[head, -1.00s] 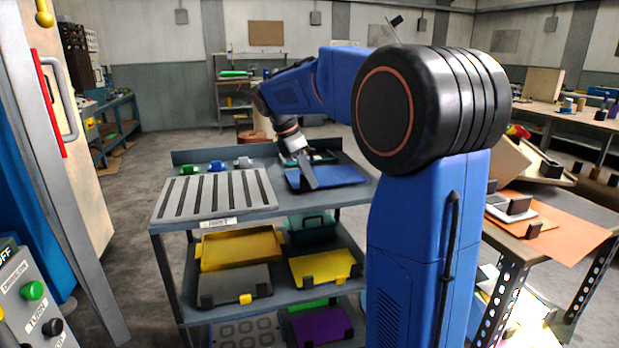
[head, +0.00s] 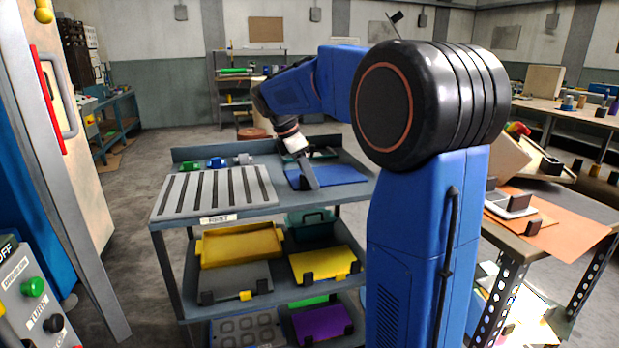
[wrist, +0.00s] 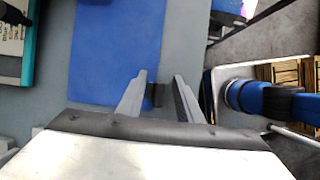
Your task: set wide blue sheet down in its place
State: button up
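The wide blue sheet (head: 340,174) lies flat on the right part of the cart's top shelf (head: 240,216). It also shows in the wrist view (wrist: 115,45), with a small dark grip tab (wrist: 156,95) at its edge. My gripper (head: 311,184) points down over the sheet's near left part in the head view. In the wrist view my gripper (wrist: 160,78) has its two fingers apart, one on each side of the dark tab, with a visible gap to it.
A grey slotted rack (head: 215,192) fills the shelf's left front. Green, blue and grey small items (head: 216,163) stand behind it. A teal-edged tray (wrist: 32,60) lies beside the sheet. Lower shelves hold a yellow tray (head: 240,248) and several sheets. A workbench (head: 560,215) stands at right.

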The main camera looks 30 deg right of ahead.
jog(key=v, duration=1.7)
jog(key=s+a+f+m+t+y, duration=0.1)
jog(key=s+a+f+m+t, duration=0.1)
jog(key=s+f+m, duration=0.3)
jog(key=s+a+f+m+t+y, duration=0.2)
jog(key=s+a+f+m, duration=0.2)
jog(key=s+f, duration=0.9)
jog(key=s+a+f+m+t+y, duration=0.1)
jog(key=s+f+m, duration=0.4)
jog(key=s+f, duration=0.5)
jog(key=s+a+t, duration=0.1)
jog(key=s+a, duration=0.1)
jog(key=s, duration=0.2)
jog(key=shift+a+m, duration=0.25)
jog(key=shift+m, duration=0.15)
